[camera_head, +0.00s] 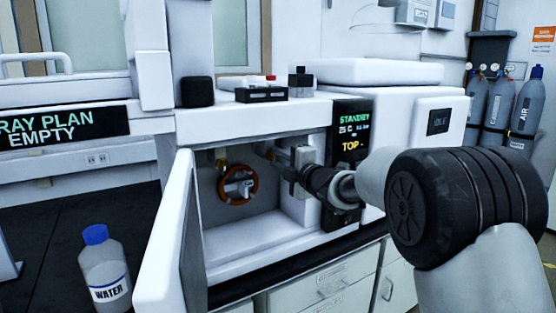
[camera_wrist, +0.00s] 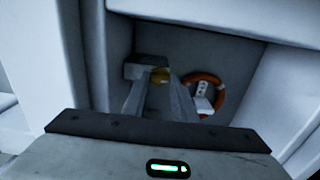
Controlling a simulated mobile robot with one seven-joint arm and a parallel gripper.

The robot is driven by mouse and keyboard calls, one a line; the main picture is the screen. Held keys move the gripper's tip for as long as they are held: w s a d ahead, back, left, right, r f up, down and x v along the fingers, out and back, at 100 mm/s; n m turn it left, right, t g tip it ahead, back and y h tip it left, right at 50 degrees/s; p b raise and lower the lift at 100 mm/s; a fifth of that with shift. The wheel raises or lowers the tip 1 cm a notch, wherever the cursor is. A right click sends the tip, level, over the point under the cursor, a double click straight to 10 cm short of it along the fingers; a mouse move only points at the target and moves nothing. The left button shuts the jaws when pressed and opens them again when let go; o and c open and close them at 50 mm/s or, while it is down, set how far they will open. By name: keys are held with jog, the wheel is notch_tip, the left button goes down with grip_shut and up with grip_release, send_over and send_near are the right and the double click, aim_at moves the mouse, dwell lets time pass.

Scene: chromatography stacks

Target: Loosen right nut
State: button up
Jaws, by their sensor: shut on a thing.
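The right nut (camera_wrist: 159,75) is a small brass piece, seen between my fingertips in the wrist view. My gripper (camera_wrist: 157,88) is shut on it. In the head view my gripper (camera_head: 288,165) reaches in from the right through the open front of the oven, near its right wall. It mostly hides the nut there. Another brass fitting (camera_head: 221,154) hangs from the oven ceiling farther left. An orange-red ring (camera_head: 239,186) with a white holder is at the back of the oven; it also shows in the wrist view (camera_wrist: 222,97), right of my fingers.
The oven door (camera_head: 165,245) stands open at the left. A water bottle with a blue cap (camera_head: 101,266) stands on the dark bench. A display panel (camera_head: 351,145) reading STANDBY is right of the opening. The oven floor (camera_head: 250,238) is clear.

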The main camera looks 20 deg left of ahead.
dwell(0.4)
jog(key=o, duration=1)
jog(key=shift+o, duration=0.2)
jog(key=p+v, duration=0.1)
jog(key=v, duration=1.6)
jog(key=shift+s, duration=0.25)
jog(key=shift+d, duration=0.15)
